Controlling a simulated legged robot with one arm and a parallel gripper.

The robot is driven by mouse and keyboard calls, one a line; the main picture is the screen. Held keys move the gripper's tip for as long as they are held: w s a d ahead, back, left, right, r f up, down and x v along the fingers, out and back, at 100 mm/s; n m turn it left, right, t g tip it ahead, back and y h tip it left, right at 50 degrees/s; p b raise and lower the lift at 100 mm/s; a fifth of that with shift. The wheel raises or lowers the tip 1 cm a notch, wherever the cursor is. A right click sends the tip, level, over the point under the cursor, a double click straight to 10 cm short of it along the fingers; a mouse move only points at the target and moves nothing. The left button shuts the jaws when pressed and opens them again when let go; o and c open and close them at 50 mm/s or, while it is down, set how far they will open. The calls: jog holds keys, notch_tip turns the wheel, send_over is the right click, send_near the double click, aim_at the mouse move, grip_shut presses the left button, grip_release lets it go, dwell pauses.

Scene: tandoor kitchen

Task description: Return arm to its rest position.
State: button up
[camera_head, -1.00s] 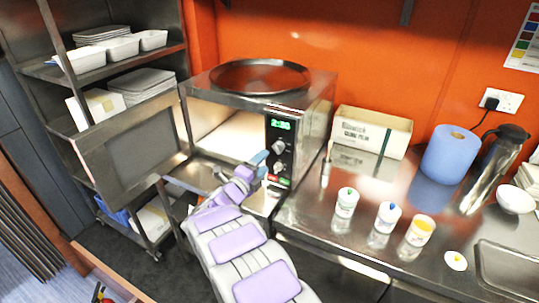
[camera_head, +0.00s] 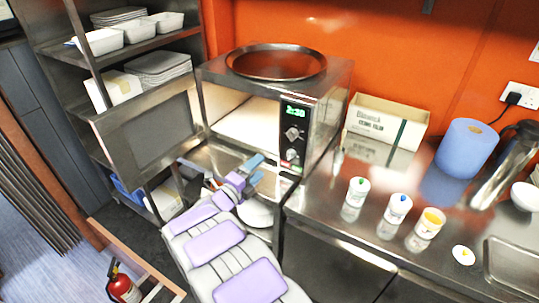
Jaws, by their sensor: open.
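My arm, white with purple panels, reaches up from the bottom of the view. My gripper (camera_head: 252,171) is open, with blue-grey fingers and nothing seen between them. It is in front of the lower part of the microwave (camera_head: 335,110), left of and below its control panel, apart from the knobs as far as I can tell. The microwave door (camera_head: 150,135) stands wide open to the left, and the lit cavity looks empty. The display reads green digits. My arm hides part of the shelf below the microwave.
A steel counter (camera_head: 325,205) to the right holds several small tubs (camera_head: 398,208), a cardboard box (camera_head: 388,122) and a blue paper roll (camera_head: 466,147). A metal rack (camera_head: 60,70) with trays is at left. A fire extinguisher (camera_head: 122,286) stands at lower left. A round pan (camera_head: 276,62) lies on the microwave.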

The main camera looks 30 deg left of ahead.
jog(key=w+d+r+n+g+y, duration=0.5)
jog(key=w+d+r+n+y, duration=0.15)
jog(key=r+n+y, duration=0.2)
jog(key=s+d+f+n+g+h, duration=0.2)
jog(key=s+d+n+g, duration=0.4)
jog(key=s+d, duration=1.4)
jog(key=s+d+f+n+g+h, duration=0.1)
jog(key=s+d+n+g+h, duration=0.2)
jog(key=s+d, duration=1.7)
jog(key=s+n+g, duration=0.3)
jog(key=g, duration=0.3)
jog(key=shift+d+f, duration=0.2)
jog(key=shift+f, duration=0.15)
